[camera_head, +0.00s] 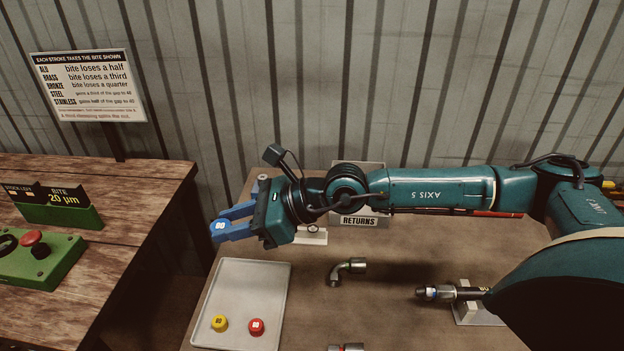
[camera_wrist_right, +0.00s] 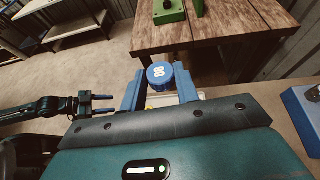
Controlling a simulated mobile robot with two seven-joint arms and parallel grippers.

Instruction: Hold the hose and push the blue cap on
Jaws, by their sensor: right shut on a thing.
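My right gripper (camera_head: 234,222) reaches across the table from the right with blue fingers, shut on the blue cap (camera_head: 219,227). In the right wrist view the blue cap (camera_wrist_right: 159,75), with a white mark, sits between the fingertips (camera_wrist_right: 160,88). The cap is above the tray's far left corner. A black hose (camera_head: 468,293) with a metal end fitting (camera_head: 434,292) pointing left lies in a pale holder at the right. My arm hides its rear part. A dark arm that seems to be my left, with its gripper (camera_wrist_right: 98,104), shows at the left of the right wrist view; its jaws are too small to judge.
A grey tray (camera_head: 240,290) holds a yellow cap (camera_head: 219,323) and a red cap (camera_head: 256,327). A bent metal fitting (camera_head: 346,270) lies mid-table. A returns bin (camera_head: 357,221) stands behind my arm. A wooden bench (camera_head: 120,200) with a green control box (camera_head: 40,262) stands left.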

